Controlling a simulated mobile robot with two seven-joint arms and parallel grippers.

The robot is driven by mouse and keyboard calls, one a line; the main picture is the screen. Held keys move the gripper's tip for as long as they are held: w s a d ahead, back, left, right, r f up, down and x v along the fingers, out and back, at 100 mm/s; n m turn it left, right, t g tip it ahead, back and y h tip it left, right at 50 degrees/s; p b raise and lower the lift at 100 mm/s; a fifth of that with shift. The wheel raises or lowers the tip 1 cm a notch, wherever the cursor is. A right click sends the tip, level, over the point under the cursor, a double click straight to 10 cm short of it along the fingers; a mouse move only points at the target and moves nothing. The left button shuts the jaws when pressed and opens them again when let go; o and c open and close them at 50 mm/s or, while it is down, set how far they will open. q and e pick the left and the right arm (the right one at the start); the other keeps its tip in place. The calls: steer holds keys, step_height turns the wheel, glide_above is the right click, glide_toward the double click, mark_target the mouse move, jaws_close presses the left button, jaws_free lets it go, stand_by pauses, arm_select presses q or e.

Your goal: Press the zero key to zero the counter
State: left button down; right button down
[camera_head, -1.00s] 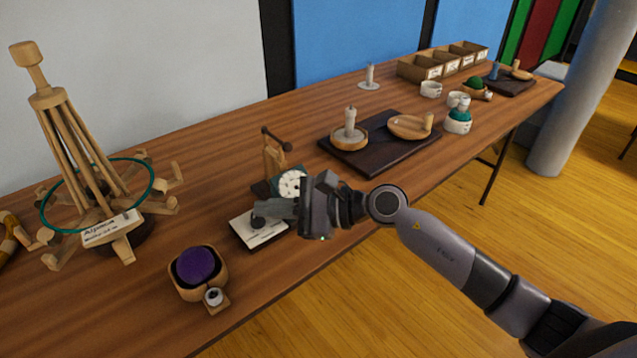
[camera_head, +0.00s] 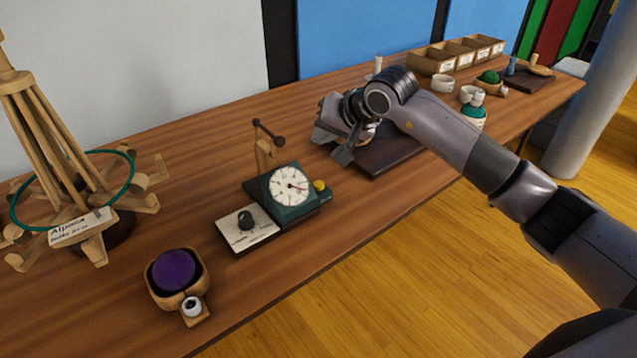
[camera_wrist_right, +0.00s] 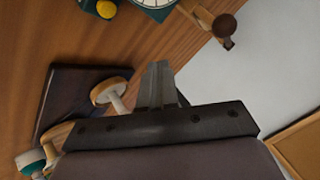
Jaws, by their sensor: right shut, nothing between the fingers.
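The counter (camera_head: 287,196) is a dark green box with a white dial and one hand, on the table. A round yellow key (camera_head: 320,186) sticks out at its right side; it also shows in the right wrist view (camera_wrist_right: 106,9). My right gripper (camera_head: 343,154) is shut and empty, above the table behind and to the right of the counter, apart from the key. Its closed fingers (camera_wrist_right: 158,86) show in the wrist view. My left gripper is out of view.
A dark tray (camera_head: 385,163) lies under my right arm. A pincushion bowl (camera_head: 178,279) stands front left, a wooden yarn swift (camera_head: 45,140) far left.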

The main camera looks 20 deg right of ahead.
steer(key=shift+f, duration=0.1)
steer(key=b, duration=0.5)
glide_above(323, 186)
step_height(323, 186, down, 8)
steer(key=shift+w+r, duration=0.1)
steer(key=shift+f+b, duration=0.4)
steer(key=shift+f, duration=0.05)
stand_by(0.4)
stand_by(0.9)
steer(key=shift+f, duration=0.1)
